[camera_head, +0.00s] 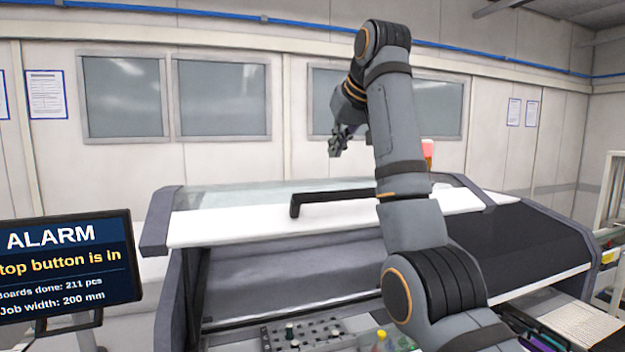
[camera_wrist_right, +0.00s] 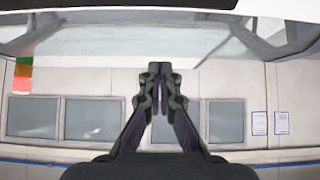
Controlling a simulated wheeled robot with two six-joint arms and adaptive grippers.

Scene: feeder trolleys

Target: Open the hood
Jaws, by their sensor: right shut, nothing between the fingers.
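The hood (camera_head: 240,228) of the machine has a white front band, a clear pane behind it and dark grey side edges. A gap below the band shows the machine's interior, so the hood stands raised, how far I cannot tell. Its black bar handle (camera_head: 335,198) runs along the band, its right end hidden behind my right arm. My right gripper (camera_head: 336,148) is above and behind the handle, apart from it, shut and empty. In the right wrist view the gripper (camera_wrist_right: 160,70) points toward the hood (camera_wrist_right: 130,18), which crosses the top of the picture. My left gripper is not in view.
An alarm screen (camera_head: 65,262) stands at the left, saying the stop button is in. A signal light (camera_head: 428,150) shows behind my right arm. Small parts on a grey plate (camera_head: 310,335) lie in the interior. A dark sloped cover (camera_head: 520,240) is at the right.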

